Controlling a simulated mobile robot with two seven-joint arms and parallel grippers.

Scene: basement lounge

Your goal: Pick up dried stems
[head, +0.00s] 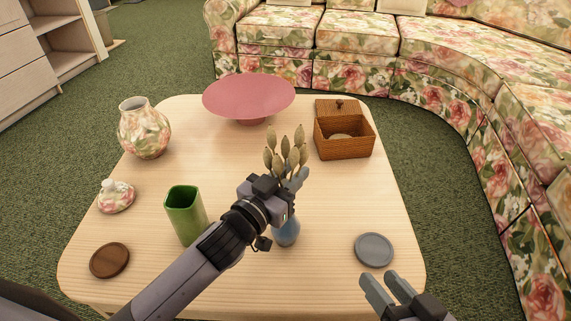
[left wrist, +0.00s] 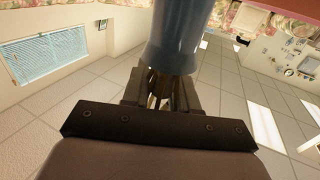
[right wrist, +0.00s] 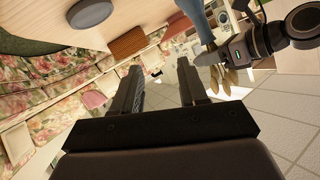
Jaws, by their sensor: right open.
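The dried stems (head: 284,157), with pale tan heads, stand upright in a blue vase (head: 286,234) near the middle of the table. My left gripper (head: 290,187) is at the stems just above the vase's mouth and hides part of both. In the left wrist view its fingers (left wrist: 162,92) close in on the brownish stems, below the blue vase (left wrist: 178,35) in the picture. My right gripper (head: 388,290) is open and empty at the table's front right. The right wrist view also shows the stems (right wrist: 222,78) to the right of its fingers (right wrist: 160,70).
A floral sofa (head: 360,70) curves behind. Table space right of the blue vase is clear.

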